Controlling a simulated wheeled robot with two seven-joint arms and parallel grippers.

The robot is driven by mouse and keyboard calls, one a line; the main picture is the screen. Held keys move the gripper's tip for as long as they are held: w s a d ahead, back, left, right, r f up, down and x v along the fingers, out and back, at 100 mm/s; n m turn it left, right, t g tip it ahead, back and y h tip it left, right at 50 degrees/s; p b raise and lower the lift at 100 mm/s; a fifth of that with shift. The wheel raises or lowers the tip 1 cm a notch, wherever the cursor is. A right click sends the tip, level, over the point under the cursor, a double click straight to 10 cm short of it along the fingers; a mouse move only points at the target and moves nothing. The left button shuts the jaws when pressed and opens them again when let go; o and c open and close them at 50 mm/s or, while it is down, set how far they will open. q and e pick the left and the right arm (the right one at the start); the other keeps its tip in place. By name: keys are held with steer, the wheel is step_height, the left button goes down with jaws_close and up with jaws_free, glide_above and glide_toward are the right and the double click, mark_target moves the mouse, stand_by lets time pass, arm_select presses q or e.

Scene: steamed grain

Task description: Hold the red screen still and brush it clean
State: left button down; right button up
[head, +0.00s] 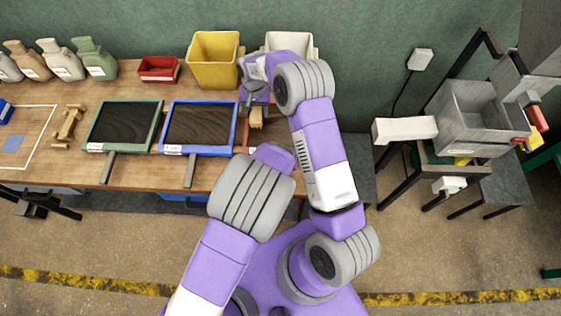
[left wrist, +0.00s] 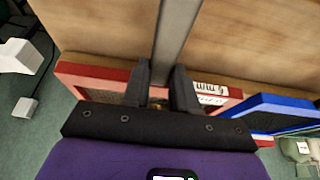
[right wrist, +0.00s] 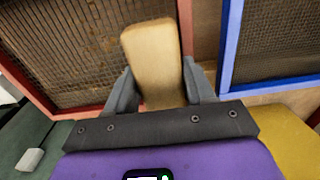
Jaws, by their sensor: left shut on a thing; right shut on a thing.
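The red screen (head: 246,138) is mostly hidden behind my arms in the head view. The right wrist view shows its red frame (right wrist: 207,38) and its mesh, with brown bits on it. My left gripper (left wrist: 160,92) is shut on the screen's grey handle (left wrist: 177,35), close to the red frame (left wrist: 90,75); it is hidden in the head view. My right gripper (head: 256,106) is shut on a wooden brush (head: 256,119), which also shows in the right wrist view (right wrist: 152,55). The brush is over the mesh; I cannot tell whether it touches.
A blue-framed screen (head: 197,150) lies just left of the red one, and a green-framed screen (head: 158,125) further left. A yellow bin (head: 214,70), a white bin (head: 298,41) and a red tray (head: 157,75) stand at the back. A grey machine (head: 470,125) stands at the right.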

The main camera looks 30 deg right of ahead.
mark_target(278, 118)
steer(key=shift+s+d+f, duration=0.1)
steer(key=shift+s+d, duration=0.45)
steer(key=shift+d, duration=0.3)
steer(key=shift+s+d+f, duration=0.1)
steer(key=shift+s+d, duration=0.45)
steer(key=shift+d, duration=0.25)
steer(key=shift+s+d+r, duration=0.15)
steer(key=shift+s+d, duration=0.3)
steer(key=shift+d, duration=0.35)
steer(key=shift+s+d+r, duration=0.1)
steer(key=shift+s+d, duration=0.3)
steer(key=shift+d, duration=0.35)
steer(key=shift+s+d+f, duration=0.1)
steer(key=shift+s+d, duration=0.5)
steer(key=shift+d, duration=0.35)
steer(key=shift+s+d+r, duration=0.1)
steer(key=shift+s+d, duration=0.55)
steer(key=shift+d, duration=0.35)
steer(key=shift+s+d+f, duration=0.1)
steer(key=shift+s+d, duration=0.5)
steer(key=shift+d, duration=0.35)
steer(key=shift+s+d, duration=0.45)
steer(key=shift+d, duration=0.3)
steer(key=shift+s+d, duration=0.4)
steer(key=shift+d, duration=0.35)
steer(key=shift+r, duration=2.65)
